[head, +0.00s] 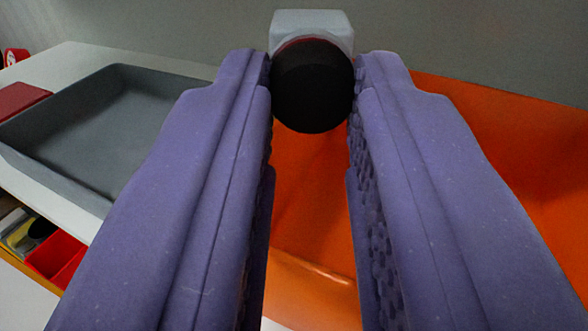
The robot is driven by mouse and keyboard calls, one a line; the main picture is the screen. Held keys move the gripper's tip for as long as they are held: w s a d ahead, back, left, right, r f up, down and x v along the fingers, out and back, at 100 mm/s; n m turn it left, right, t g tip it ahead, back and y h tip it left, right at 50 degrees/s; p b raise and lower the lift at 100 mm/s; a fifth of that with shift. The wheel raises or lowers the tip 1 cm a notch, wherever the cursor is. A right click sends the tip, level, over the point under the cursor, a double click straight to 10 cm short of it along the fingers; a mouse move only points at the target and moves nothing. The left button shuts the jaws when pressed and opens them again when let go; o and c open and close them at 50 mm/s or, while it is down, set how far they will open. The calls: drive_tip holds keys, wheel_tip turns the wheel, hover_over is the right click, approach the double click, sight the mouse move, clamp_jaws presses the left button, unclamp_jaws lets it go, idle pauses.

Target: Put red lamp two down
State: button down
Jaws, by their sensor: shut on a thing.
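My gripper (312,95) reaches away from the camera with two purple, ridged fingers. It is shut on a lamp whose round black end (312,88) faces me between the fingertips. A thin dark red rim and a pale grey, box-shaped part (312,22) of the lamp show behind and above the black end. The lamp is held over an orange surface (310,190). Whether its underside touches anything cannot be told.
A grey, shallow, empty tray (100,135) stands on a white surface (70,60) at the left. A dark red object (20,98) is at the tray's left edge. Below left, a red bin (52,253) sits on a lower level. A grey wall is behind.

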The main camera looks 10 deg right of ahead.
drive_tip(key=shift+f+b, duration=0.6)
drive_tip(key=shift+f, duration=0.05)
drive_tip(key=c, duration=0.9)
unclamp_jaws()
drive_tip(key=shift+c, duration=0.2)
drive_tip(key=shift+r, duration=0.1)
